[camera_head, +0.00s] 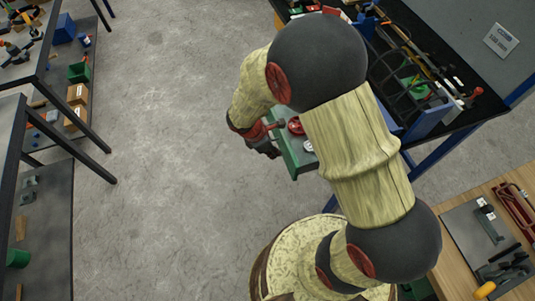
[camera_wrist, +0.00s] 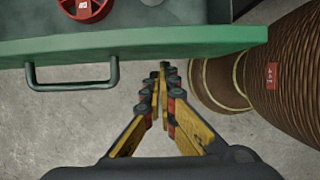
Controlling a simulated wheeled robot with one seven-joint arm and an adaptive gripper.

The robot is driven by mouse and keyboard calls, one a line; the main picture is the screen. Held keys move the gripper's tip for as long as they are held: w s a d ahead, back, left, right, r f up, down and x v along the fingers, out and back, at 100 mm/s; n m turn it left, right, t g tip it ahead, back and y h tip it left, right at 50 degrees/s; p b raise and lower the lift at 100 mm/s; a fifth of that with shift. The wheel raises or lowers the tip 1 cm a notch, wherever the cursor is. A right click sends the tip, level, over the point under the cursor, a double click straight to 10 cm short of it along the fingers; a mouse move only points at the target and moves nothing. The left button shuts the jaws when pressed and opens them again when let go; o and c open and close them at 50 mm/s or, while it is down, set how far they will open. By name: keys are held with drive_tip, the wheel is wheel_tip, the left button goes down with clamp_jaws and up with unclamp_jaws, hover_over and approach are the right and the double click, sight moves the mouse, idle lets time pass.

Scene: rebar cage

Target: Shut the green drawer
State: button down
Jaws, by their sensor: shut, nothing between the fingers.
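The green drawer (camera_head: 297,155) stands out from under the black workbench, open, in the head view; my arm hides part of it. In the wrist view its green front (camera_wrist: 180,43) spans the top, with a dark bar handle (camera_wrist: 72,84) at the left. A red round object (camera_wrist: 85,8) lies inside the drawer. My gripper (camera_wrist: 162,72) is shut and empty, its yellow and black fingers meeting just below the drawer front, right of the handle. I cannot tell whether the fingertips touch the drawer. In the head view my gripper (camera_head: 264,146) is at the drawer's left end.
The black workbench (camera_head: 482,100) with a tool rack stands at the upper right. A wooden table (camera_head: 448,268) with tools is at the lower right. Dark shelves (camera_head: 60,110) with boxes line the left side. The concrete floor (camera_head: 170,120) between is clear.

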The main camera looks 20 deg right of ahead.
drive_tip(key=shift+d, duration=0.15)
drive_tip(key=d+p, duration=0.5)
drive_tip(key=d, duration=2.1)
drive_tip(key=shift+r, duration=0.1)
drive_tip(key=shift+w+a, duration=0.1)
drive_tip(key=shift+a, duration=0.15)
drive_tip(key=a, duration=0.2)
drive_tip(key=a+r+p, duration=0.1)
drive_tip(key=a, duration=0.1)
drive_tip(key=p+v, duration=0.2)
drive_tip(key=v, duration=0.6)
drive_tip(key=shift+a+r+p, duration=0.2)
drive_tip(key=shift+r+p, duration=0.15)
drive_tip(key=shift+p, duration=0.05)
